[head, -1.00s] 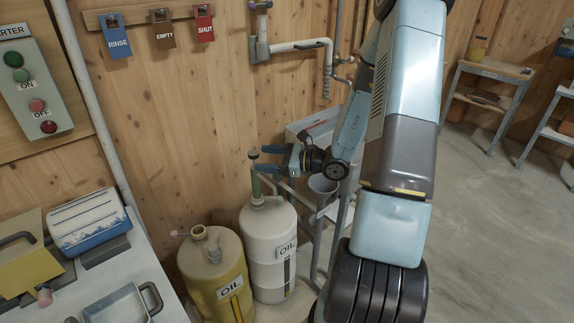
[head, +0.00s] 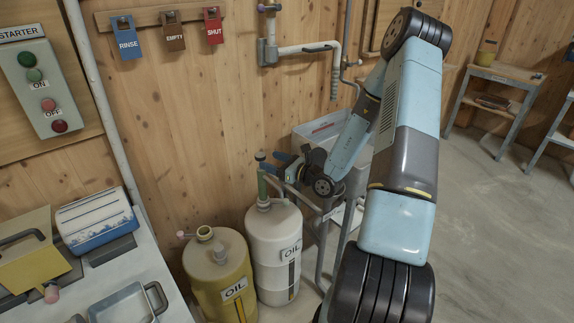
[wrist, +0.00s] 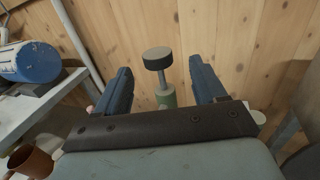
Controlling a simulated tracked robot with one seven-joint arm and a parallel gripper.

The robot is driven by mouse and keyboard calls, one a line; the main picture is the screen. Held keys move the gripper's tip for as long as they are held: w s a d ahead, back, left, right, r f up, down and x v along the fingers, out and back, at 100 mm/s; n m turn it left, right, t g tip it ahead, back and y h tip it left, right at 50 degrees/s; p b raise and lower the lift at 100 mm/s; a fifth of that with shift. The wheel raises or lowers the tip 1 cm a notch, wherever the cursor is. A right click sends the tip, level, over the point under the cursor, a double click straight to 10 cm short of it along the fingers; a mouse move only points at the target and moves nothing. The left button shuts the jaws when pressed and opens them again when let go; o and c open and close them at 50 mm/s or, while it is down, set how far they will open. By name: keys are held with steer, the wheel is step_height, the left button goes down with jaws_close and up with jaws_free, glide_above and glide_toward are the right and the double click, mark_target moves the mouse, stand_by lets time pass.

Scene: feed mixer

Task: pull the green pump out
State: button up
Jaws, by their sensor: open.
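The green pump (head: 262,187) stands upright in the neck of the white oil can (head: 268,240). It has a dark round knob on a thin pale stem above a green tube. My gripper (head: 275,166) is open just right of the pump's upper part in the head view. In the wrist view the pump's dark knob (wrist: 157,59) shows between the two blue fingers of my gripper (wrist: 160,68), with a gap on either side. The lower green tube is partly hidden by the gripper body there. I cannot tell whether the knob lies between the fingertips or beyond them.
A yellow oil can (head: 219,278) stands close left of the white can. A grey bin (head: 318,136) and a metal stand are behind my arm. The wooden wall (head: 190,110) is close behind the cans. A worktop with a blue-and-white box (head: 97,220) is at left.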

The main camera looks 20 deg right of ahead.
mark_target(257, 155)
steer(key=x, duration=0.7)
steer(key=shift+w+a, duration=0.1)
steer(key=shift+w, duration=0.05)
